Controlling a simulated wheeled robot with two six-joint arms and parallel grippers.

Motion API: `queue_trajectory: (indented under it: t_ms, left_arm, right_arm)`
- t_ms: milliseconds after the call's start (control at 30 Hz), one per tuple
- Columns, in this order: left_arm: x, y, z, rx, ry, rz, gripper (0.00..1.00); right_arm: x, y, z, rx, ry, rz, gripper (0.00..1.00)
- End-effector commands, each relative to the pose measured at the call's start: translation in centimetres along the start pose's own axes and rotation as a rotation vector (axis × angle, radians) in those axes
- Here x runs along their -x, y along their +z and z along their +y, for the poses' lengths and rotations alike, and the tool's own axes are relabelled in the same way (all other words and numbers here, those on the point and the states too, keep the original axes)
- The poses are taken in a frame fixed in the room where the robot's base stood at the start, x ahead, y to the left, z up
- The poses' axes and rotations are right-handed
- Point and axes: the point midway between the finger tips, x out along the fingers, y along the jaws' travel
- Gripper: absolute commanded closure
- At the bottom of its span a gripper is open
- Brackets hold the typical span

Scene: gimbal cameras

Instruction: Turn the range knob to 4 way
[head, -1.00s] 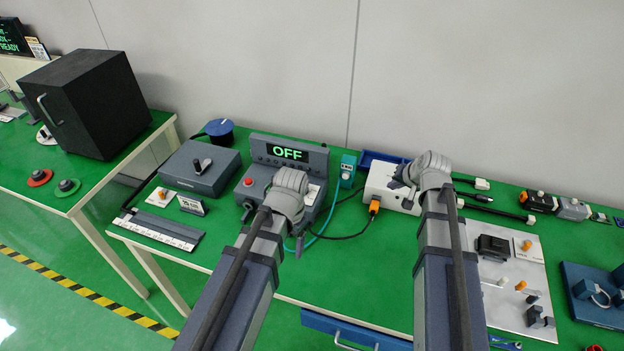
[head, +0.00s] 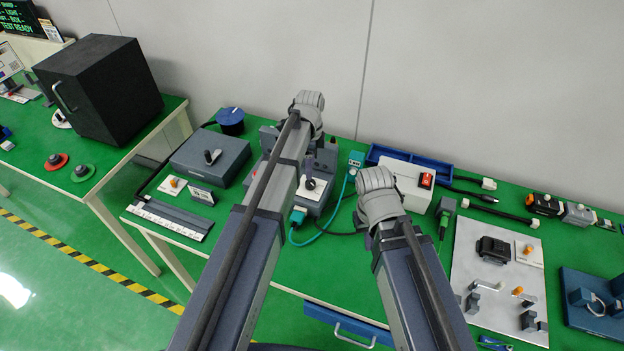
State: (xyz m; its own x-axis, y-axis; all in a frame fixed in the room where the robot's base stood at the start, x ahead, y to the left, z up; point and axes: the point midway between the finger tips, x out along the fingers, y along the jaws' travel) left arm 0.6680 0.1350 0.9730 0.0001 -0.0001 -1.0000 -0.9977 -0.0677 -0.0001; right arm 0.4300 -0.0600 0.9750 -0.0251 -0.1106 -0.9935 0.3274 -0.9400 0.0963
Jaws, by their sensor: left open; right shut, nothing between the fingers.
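The instrument box (head: 319,203) stands on the green bench, its front half covered by my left arm. A dark knob (head: 311,184) sits on a white plate on its right part; its marks are too small to read. My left gripper (head: 308,118) is over the back of this box, its open fingers mostly hidden behind its own wrist. The box's display is hidden. My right gripper (head: 366,232) is shut and empty, low to the right of the box, its fingers mostly hidden.
A white box with a red switch (head: 427,180) and a blue tray (head: 410,162) are behind the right gripper. Teal and black cables cross the bench between the boxes. A grey panel (head: 490,270) with parts lies right. A dark cabinet (head: 98,90) stands far left.

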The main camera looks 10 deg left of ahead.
Motion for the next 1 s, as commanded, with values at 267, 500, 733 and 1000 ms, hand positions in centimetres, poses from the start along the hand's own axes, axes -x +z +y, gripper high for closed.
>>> queue_trajectory:
  t_ms: [267, 500, 733, 1000]
  left_arm:
    - [-3.0, 0.0, 0.0, 0.001, 0.000, 0.000, 0.26]
    - [-6.2, 0.0, 0.0, 0.001, 0.000, 0.000, 0.26]
    - [-7.5, 0.0, 0.0, 0.001, 0.000, 0.000, 0.26]
    - [-7.4, 0.0, 0.0, 0.001, 0.000, 0.000, 0.26]
  right_arm:
    - [-3.0, -0.2, -0.3, -0.001, -0.001, 0.001, 1.00]
    - [-6.1, -0.4, -0.6, -0.002, -0.001, 0.001, 1.00]
    - [-7.5, -0.5, -0.7, -0.002, -0.001, 0.001, 1.00]
    - [-7.4, -0.5, -0.7, -0.002, -0.001, 0.001, 1.00]
